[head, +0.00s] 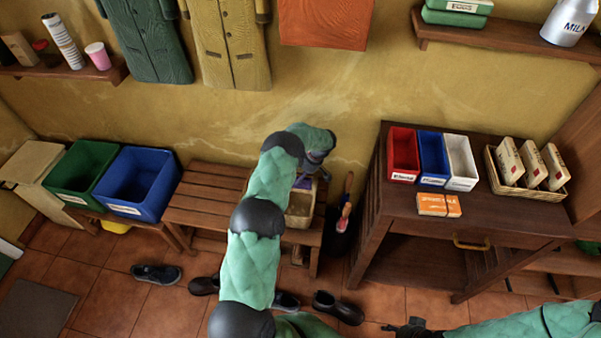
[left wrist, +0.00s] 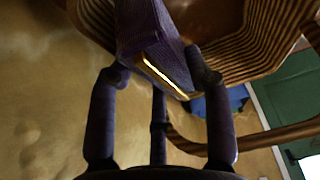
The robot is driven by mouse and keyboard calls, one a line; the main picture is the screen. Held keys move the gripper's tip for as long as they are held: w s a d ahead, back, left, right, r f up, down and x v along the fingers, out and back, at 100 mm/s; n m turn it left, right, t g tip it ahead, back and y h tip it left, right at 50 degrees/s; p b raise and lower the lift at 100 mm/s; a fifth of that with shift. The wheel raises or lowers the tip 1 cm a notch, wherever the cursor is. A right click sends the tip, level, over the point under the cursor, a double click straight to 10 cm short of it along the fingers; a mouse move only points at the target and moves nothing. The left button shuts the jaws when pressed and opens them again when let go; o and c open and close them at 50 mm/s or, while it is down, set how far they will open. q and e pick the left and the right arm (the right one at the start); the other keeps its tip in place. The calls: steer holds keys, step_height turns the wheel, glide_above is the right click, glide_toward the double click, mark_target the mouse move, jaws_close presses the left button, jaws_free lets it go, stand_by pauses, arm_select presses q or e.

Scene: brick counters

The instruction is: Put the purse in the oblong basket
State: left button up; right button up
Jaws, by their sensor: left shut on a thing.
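My left gripper (head: 306,178) is over the wooden bench, shut on the purple purse (head: 303,185). The left wrist view shows the dark purple purse (left wrist: 152,35), with a gold-coloured strip on its edge, between the fingers (left wrist: 160,75). A light woven basket (head: 299,209) sits on the bench just below the purse in the head view, partly hidden by my left arm. A striped woven rim (left wrist: 275,40) shows beside the purse in the left wrist view. I cannot tell whether the purse touches the basket. My right gripper (head: 408,328) is low at the bottom edge, its fingers unclear.
The wooden bench (head: 205,195) has bare slats left of my arm. Green (head: 85,172) and blue (head: 138,182) bins stand further left. A dark table (head: 385,205) on the right holds small bins and a wicker basket (head: 530,188) of packets. Shoes (head: 338,307) lie on the floor.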

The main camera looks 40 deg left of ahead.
mark_target(309, 175)
arm_select(q)
steer(key=shift+f+b, duration=1.7)
steer(key=shift+f, duration=2.25)
steer(key=o, duration=1.3)
steer(key=shift+o, duration=0.2)
steer(key=v, duration=1.2)
